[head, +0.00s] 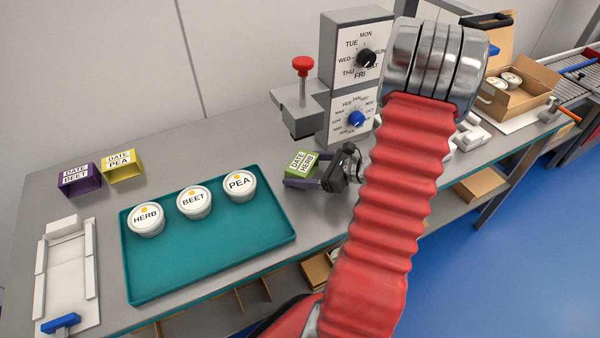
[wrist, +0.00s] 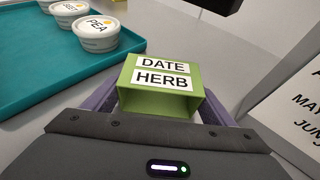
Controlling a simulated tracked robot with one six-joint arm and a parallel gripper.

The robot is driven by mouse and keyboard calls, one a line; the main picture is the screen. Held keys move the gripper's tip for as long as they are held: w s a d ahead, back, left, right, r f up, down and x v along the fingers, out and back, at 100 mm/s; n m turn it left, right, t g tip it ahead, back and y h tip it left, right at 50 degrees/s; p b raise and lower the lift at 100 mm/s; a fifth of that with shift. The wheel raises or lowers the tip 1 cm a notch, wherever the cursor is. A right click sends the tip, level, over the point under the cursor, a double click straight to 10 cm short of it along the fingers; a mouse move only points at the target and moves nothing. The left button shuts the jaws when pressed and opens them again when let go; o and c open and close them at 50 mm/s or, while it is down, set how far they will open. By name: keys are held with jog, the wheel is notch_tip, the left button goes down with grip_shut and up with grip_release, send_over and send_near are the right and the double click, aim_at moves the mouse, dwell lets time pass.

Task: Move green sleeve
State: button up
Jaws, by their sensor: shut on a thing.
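The green sleeve (head: 301,163) is labelled DATE HERB and sits between the fingers of my gripper (head: 305,180), to the right of the teal tray. In the wrist view the green sleeve (wrist: 162,92) shows its label on top and an open end facing the camera. The fingers of my gripper (wrist: 165,105) are shut on its two sides. Whether it touches the bench cannot be told. Part of my arm hides the bench to the right of the gripper.
The teal tray (head: 210,254) holds tubs labelled HERB (head: 146,219), BEET (head: 194,202) and PEA (head: 240,186). A purple sleeve (head: 79,180) and a yellow sleeve (head: 123,166) stand at left. A dial machine with a red-knobbed press (head: 303,95) stands behind. A white fixture (head: 66,275) lies front left.

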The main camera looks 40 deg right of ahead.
jog(key=shift+w+d, duration=0.8)
jog(key=shift+w, duration=0.05)
jog(key=o, duration=1.1)
jog(key=v, duration=1.3)
jog(key=shift+s+d, duration=0.2)
jog(key=shift+s, duration=0.15)
jog(key=shift+s, duration=0.1)
